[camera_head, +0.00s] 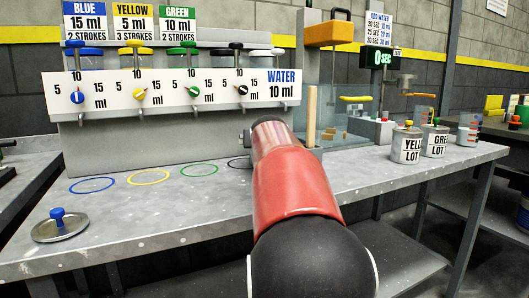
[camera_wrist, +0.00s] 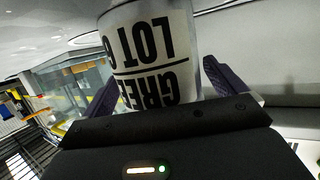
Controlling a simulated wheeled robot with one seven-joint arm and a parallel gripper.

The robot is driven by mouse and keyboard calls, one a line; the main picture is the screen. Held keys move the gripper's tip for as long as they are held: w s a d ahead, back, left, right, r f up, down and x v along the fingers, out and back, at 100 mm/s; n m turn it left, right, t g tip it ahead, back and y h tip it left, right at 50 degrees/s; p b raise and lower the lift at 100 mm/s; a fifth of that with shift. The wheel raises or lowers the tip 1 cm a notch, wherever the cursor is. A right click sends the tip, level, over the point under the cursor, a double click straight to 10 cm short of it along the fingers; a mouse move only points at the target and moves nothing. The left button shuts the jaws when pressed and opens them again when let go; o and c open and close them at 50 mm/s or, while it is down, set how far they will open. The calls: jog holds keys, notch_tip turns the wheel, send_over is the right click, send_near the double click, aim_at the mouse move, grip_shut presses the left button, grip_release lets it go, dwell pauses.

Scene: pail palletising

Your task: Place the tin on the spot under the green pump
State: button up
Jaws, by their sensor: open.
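A white-labelled tin (camera_wrist: 150,50) fills the upper middle of the wrist view, its "GREE… LOT" lettering upside down. My gripper (camera_wrist: 160,88) is open, with its two dark purple fingers on either side of this tin. I cannot tell whether they touch it. My red and black arm hides the gripper in the head view. The green pump (camera_head: 182,47) is third from the left. The green ring (camera_head: 200,170) below it is empty.
The blue ring (camera_head: 92,185) and yellow ring (camera_head: 149,177) are empty. A lid with a blue knob (camera_head: 60,226) lies at the front left. The dial panel (camera_head: 130,95) stands behind the rings.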

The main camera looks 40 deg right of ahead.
jog(key=shift+c, duration=0.5)
jog(key=c, duration=1.2)
jog(key=shift+c, duration=1)
jog(key=shift+r, duration=0.25)
